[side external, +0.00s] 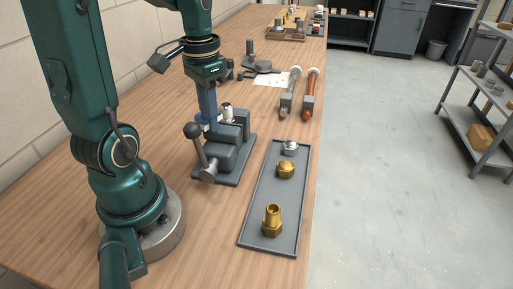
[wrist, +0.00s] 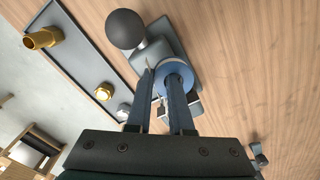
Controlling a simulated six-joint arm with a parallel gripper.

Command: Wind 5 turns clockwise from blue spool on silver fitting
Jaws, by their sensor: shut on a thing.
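My gripper (side external: 207,118) points down over the left side of the vise (side external: 225,155), with its fingers shut on the blue spool (wrist: 174,74). In the wrist view the spool shows as a blue ring at the fingertips (wrist: 160,80), partly covered by them. In the side view it is mostly hidden among the fingers. A silver fitting (side external: 227,111) stands upright in the vise, just right of my fingertips. I cannot tell whether tape reaches from the spool to the fitting.
The vise's lever with a black ball (side external: 191,130) stands close to my gripper. A grey tray (side external: 262,215) holds two brass fittings (side external: 272,220) (side external: 286,168) and a silver part (side external: 289,147). The bench front left of the tray is clear.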

